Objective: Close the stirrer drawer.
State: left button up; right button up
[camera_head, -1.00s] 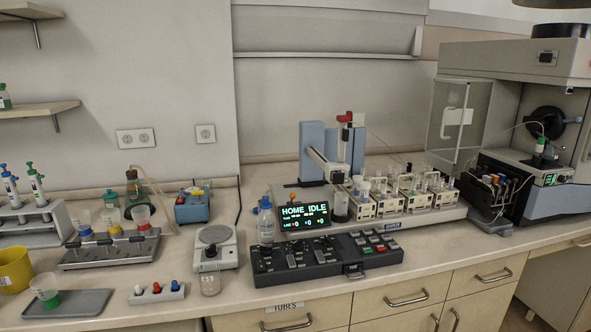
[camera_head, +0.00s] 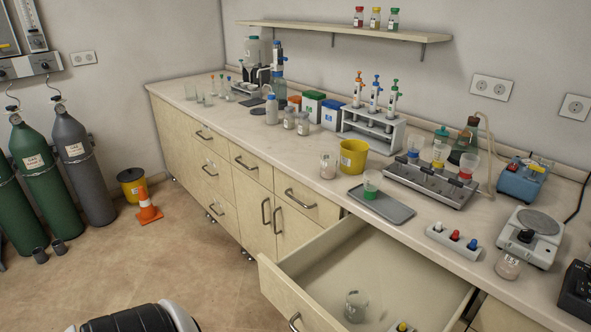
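A drawer (camera_head: 286,293) stands pulled far out of the cabinet at the bottom, below the counter's front edge. Its front panel carries a metal handle (camera_head: 294,322) at the lower edge of the picture. A glass beaker (camera_head: 356,306) stands inside on the drawer floor, and a small item with a yellow part (camera_head: 402,327) is cut off by the picture's bottom edge. No label on the drawer is readable. Neither of my grippers is in view.
On the counter above stand a grey tray (camera_head: 392,210) with a cup, a yellow pot (camera_head: 353,157) and a balance-like device (camera_head: 529,238). Gas cylinders (camera_head: 80,165) and an orange cone (camera_head: 147,206) stand at left.

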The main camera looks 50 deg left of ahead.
aim_at(309, 286)
jog(key=u, duration=1.3)
